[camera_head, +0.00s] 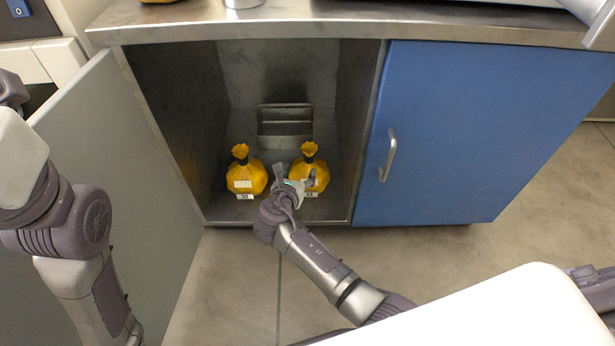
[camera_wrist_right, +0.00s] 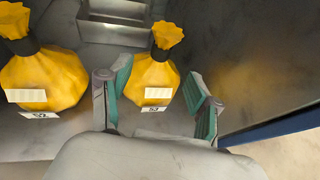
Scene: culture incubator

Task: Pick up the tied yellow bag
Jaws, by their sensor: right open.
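Two tied yellow bags with dark bands at the neck and labels on the front stand on the cabinet floor. In the head view, one is the left bag (camera_head: 246,179) and the other is the right bag (camera_head: 312,173). My right gripper (camera_head: 296,178) reaches into the cabinet, in front of the right bag and partly covering it. In the right wrist view, the right bag (camera_wrist_right: 152,80) appears between the open, empty fingers of my right gripper (camera_wrist_right: 160,95). The left bag (camera_wrist_right: 42,80) is outside the fingers, to the left. My left arm shows at the left, but its gripper is out of view.
A metal rack (camera_head: 286,127) stands behind the bags. The open cabinet door (camera_head: 125,170) is at the left. A closed blue door (camera_head: 470,130) with a handle (camera_head: 389,155) is at the right. A steel counter (camera_head: 330,24) runs above. Small label tags lie before the bags.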

